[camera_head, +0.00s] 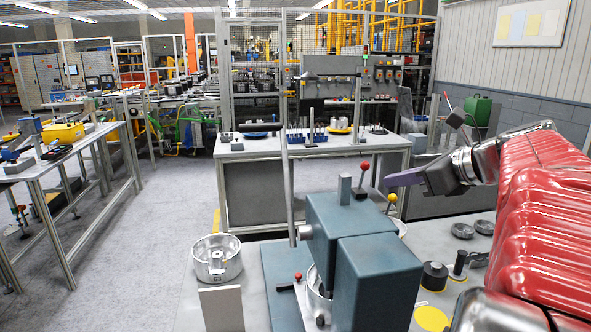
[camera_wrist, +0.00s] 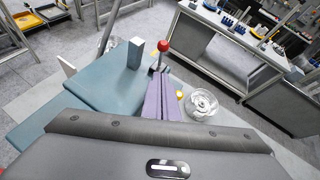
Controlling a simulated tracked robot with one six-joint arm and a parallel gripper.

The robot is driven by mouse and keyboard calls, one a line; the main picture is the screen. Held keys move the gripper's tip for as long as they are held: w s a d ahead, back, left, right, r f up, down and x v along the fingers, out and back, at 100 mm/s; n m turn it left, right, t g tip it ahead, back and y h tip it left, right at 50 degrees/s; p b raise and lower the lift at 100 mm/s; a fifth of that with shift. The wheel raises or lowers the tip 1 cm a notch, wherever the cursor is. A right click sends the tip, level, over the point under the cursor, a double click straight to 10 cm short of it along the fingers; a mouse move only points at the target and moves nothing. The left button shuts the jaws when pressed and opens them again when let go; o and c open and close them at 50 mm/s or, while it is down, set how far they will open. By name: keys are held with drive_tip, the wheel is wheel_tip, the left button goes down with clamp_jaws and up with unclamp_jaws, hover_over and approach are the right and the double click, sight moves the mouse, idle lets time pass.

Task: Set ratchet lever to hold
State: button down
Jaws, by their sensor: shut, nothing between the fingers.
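A blue-grey press-like machine (camera_head: 375,285) stands on the bench in front of me. A lever with a red ball knob (camera_head: 364,166) rises behind its top, and a yellow-knobbed lever (camera_head: 392,197) stands to the right. A small black handle with a red tip (camera_head: 297,276) sits low on its left side. I cannot tell which is the ratchet lever. My gripper (camera_head: 388,181) is shut and empty, its purple fingers pointing left, to the right of the red knob. In the wrist view the red knob (camera_wrist: 163,46) shows just beyond the fingertips (camera_wrist: 164,82), apparently apart from them.
A silver round housing (camera_head: 217,258) sits on the bench at left, and another metal part (camera_wrist: 201,103) shows right of my fingers in the wrist view. Dark discs (camera_head: 463,230) and a black cylinder (camera_head: 435,276) lie at right. A workbench (camera_head: 300,150) stands behind.

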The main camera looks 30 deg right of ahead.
sight(363, 177)
drive_tip(key=shift+w+a+r, duration=0.15)
drive_tip(key=shift+w, duration=0.55)
drive_tip(key=shift+w+a+r, duration=0.1)
drive_tip(key=shift+w+r, duration=0.1)
drive_tip(key=shift+w, duration=0.45)
drive_tip(key=shift+w+a+r, duration=0.15)
drive_tip(key=shift+w, duration=0.55)
drive_tip(key=shift+d, duration=0.15)
